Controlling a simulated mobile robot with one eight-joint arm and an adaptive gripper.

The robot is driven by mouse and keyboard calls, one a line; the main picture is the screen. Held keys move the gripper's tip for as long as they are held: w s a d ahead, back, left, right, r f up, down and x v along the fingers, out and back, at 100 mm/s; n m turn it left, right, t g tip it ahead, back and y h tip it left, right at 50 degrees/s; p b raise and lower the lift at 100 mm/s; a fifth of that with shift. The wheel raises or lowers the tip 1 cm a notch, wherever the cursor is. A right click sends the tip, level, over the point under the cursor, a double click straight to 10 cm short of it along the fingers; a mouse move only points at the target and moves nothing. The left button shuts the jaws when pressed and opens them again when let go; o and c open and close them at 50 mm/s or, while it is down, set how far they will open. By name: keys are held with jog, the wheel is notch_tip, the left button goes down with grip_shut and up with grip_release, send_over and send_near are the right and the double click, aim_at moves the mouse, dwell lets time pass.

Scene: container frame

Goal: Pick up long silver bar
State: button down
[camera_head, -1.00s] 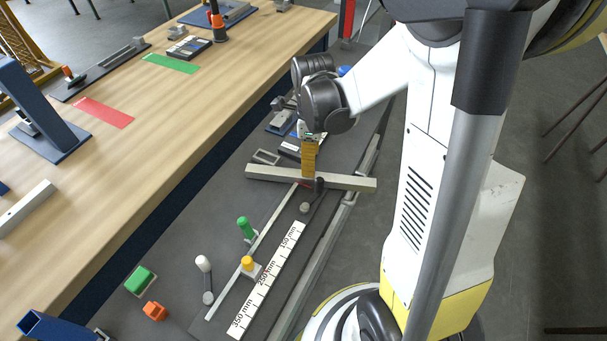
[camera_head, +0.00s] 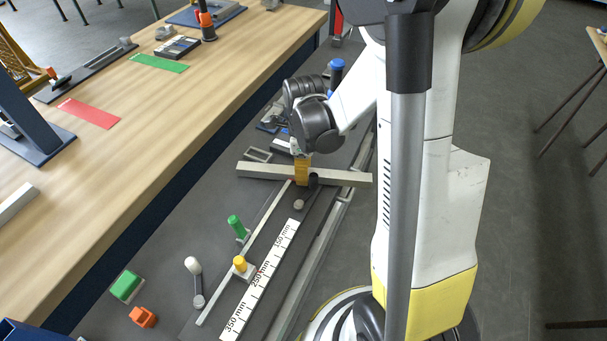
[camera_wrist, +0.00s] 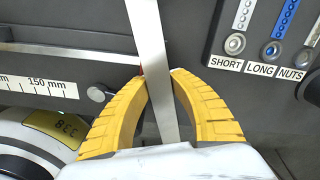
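The long silver bar (camera_head: 345,178) lies crosswise over the grey surface beside the workbench. My gripper (camera_head: 302,178) points down at its middle, with the yellow fingers hiding a short stretch of it. In the wrist view the bar (camera_wrist: 150,32) runs lengthwise between the two curved yellow fingers of my gripper (camera_wrist: 158,76). One finger is on each side, with the tips very close to the bar's edges. Whether both tips press on it is too fine to tell.
The wooden workbench (camera_head: 215,75) is on the left. A ruler strip (camera_head: 262,278), a green peg (camera_head: 235,225), a yellow peg (camera_head: 240,263) and a white-capped peg (camera_head: 193,265) are nearer. Labelled SHORT, LONG and NUTS places (camera_wrist: 262,69) are at the wrist view's right.

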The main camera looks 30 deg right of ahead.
dwell(0.4)
notch_tip(320, 180, up, 10)
jog(key=p, duration=0.4)
jog(key=n, duration=1)
jog(key=shift+n, duration=0.3)
jog(key=n, duration=0.3)
jog(key=shift+n, duration=0.4)
